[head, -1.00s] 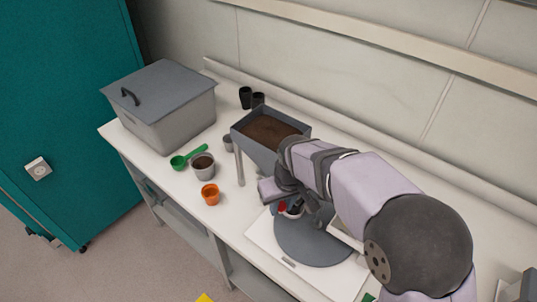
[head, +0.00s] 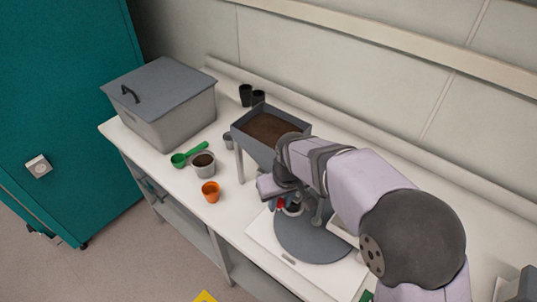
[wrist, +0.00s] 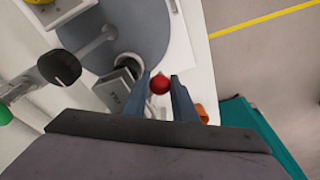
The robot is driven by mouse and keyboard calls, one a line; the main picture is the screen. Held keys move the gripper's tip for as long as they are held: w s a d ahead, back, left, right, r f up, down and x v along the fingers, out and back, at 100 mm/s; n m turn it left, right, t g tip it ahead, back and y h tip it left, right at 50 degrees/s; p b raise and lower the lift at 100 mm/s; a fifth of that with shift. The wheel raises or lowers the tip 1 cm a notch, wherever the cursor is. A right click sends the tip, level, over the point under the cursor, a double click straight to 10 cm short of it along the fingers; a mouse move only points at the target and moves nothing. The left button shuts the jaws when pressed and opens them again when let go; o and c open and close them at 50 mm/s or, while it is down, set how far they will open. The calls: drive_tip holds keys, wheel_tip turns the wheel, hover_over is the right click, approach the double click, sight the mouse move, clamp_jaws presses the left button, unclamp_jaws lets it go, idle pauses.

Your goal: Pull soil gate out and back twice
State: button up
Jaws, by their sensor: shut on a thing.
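The soil hopper (head: 243,142) is a grey, open-topped bin filled with dark soil, standing on legs on the bench. The soil gate's red knob (wrist: 160,84) lies between the fingertips of my gripper (wrist: 162,88) in the wrist view. My gripper is shut on this knob. In the head view the red knob (head: 281,203) shows below the hopper, beside my wrist. The gate's plate and the hopper's outlet are mostly hidden by my arm, so I cannot tell how far the gate is out.
A grey round disc (head: 305,247) on a white base sits below my wrist. An orange pot (head: 210,192), a soil-filled pot (head: 203,168) and a green scoop (head: 179,160) stand left of the hopper. A lidded grey bin (head: 178,118) is at far left. The front bench edge is clear.

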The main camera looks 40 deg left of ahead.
drive_tip(key=shift+d+b, duration=0.3)
drive_tip(key=shift+d, duration=1.45)
drive_tip(key=shift+w+a+r, duration=0.1)
drive_tip(key=shift+a, duration=0.05)
drive_tip(key=shift+a+p, duration=1)
drive_tip(key=shift+a, duration=1.55)
drive_tip(key=o, duration=0.7)
drive_tip(key=shift+o, duration=0.2)
drive_tip(key=shift+d, duration=0.1)
drive_tip(key=a+p+v, duration=0.1)
drive_tip(key=p+v, duration=0.5)
drive_tip(key=v, duration=0.1)
drive_tip(key=shift+w+r, duration=0.3)
drive_tip(key=shift+r, duration=0.2)
drive_tip(key=shift+a, duration=0.1)
